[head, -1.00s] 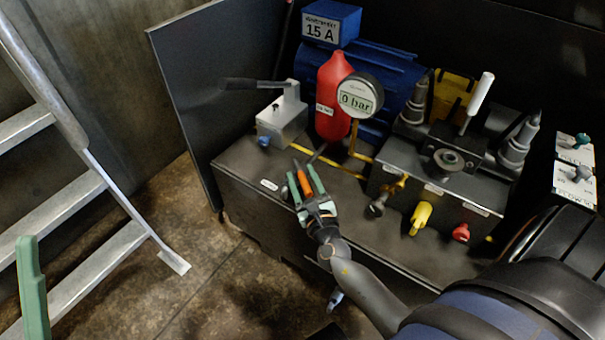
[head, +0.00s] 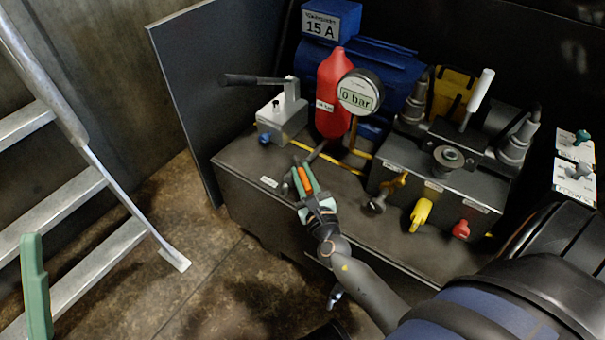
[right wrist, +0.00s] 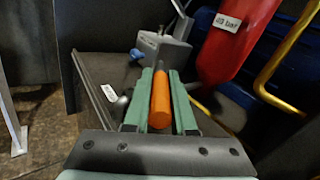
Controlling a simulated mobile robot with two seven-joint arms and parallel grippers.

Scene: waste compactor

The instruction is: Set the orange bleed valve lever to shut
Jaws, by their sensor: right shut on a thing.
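The orange bleed valve lever (head: 306,179) is at the front left edge of the dark power unit, below the grey hand pump. My right gripper (head: 303,172) is shut on it, with its green fingers along both sides. In the right wrist view the orange grip (right wrist: 160,101) lies between the two green fingers (right wrist: 160,92), with its rounded end toward the camera. The valve body under the lever is mostly hidden by the fingers. Part of my left gripper (head: 35,285), a green finger, shows at the lower left, away from the unit; its opening cannot be judged.
The grey hand pump (head: 283,118), red bottle (head: 334,95) and gauge (head: 359,92) reading 0 bar stand behind the lever. A valve block (head: 440,180) with yellow and red knobs is to the right. A ladder (head: 75,175) stands left, with bare floor between.

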